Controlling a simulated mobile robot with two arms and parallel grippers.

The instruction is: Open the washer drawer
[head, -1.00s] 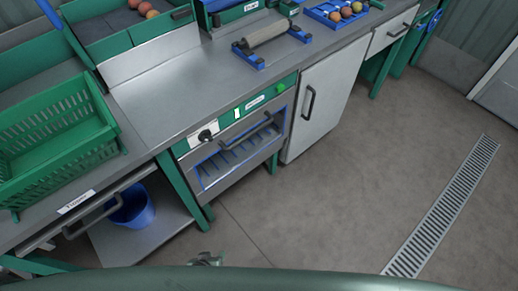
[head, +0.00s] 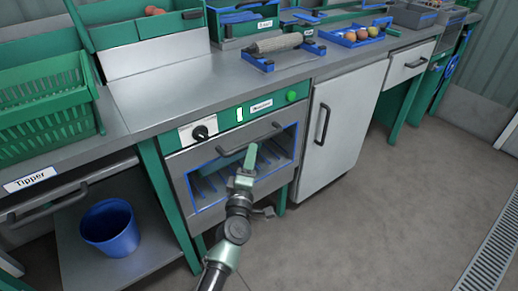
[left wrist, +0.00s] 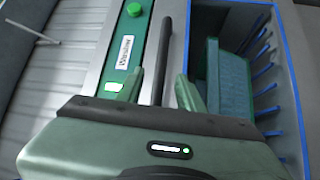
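The washer drawer (head: 205,193) is a grey front with a blue-edged window, under a green panel with a black knob and a green button. It looks shut. Its dark bar handle (head: 230,147) runs across the top and shows in the left wrist view (left wrist: 166,45). My left gripper (head: 250,156) is open in front of the drawer, close to the handle's middle. In the left wrist view the handle lies between the lines of the two spread fingers (left wrist: 161,88); I cannot tell whether they reach around it. My right gripper is not in view.
A grey worktop (head: 180,90) runs above the washer. A white cupboard door (head: 340,120) with a handle is to its right. A blue bucket (head: 110,228) stands on the low shelf at left, below the Tipper handle. The floor (head: 370,230) in front is clear.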

